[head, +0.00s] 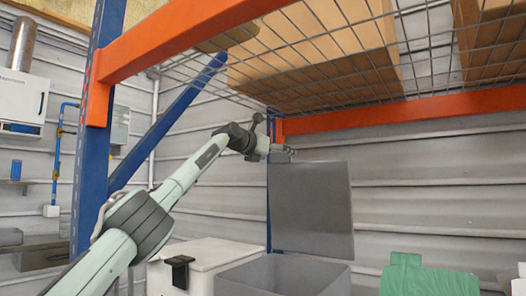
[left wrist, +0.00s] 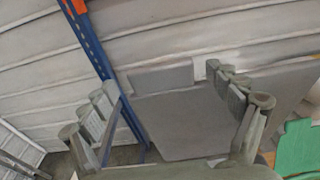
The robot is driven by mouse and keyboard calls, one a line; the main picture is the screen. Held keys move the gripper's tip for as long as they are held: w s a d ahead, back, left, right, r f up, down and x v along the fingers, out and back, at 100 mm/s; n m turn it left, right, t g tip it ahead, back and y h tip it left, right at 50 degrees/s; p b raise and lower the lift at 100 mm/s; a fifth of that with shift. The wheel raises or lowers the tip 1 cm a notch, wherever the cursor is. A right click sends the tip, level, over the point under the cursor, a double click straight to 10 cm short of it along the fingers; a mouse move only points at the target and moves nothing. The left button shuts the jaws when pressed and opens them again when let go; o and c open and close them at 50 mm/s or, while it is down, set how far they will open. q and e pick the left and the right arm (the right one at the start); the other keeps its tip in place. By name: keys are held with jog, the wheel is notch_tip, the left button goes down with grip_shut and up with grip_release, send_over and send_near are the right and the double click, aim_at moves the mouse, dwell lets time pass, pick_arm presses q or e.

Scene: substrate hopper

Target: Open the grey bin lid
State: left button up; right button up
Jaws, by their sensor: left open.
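The grey bin lid (head: 310,208) stands nearly upright above the open grey bin (head: 290,274), whose inside partly shows in the head view. The lid also shows in the left wrist view (left wrist: 185,125), between and behind my fingers. My left gripper (head: 283,152) is at the lid's top left edge in the head view. In the left wrist view its fingers (left wrist: 160,88) are spread wide with nothing held between them. I cannot tell whether a finger touches the lid. My right gripper is not in view.
A white box with a black latch (head: 180,272) stands left of the bin. A green bag-like thing (head: 428,276) is to the right. An orange and blue rack with a wire shelf (head: 420,60) holding cardboard boxes (head: 315,45) hangs over the area. A ribbed wall is behind.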

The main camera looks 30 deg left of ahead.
pick_arm(q)
jog(key=s+r, duration=0.1)
jog(key=s, duration=1)
jog(key=shift+a, duration=0.45)
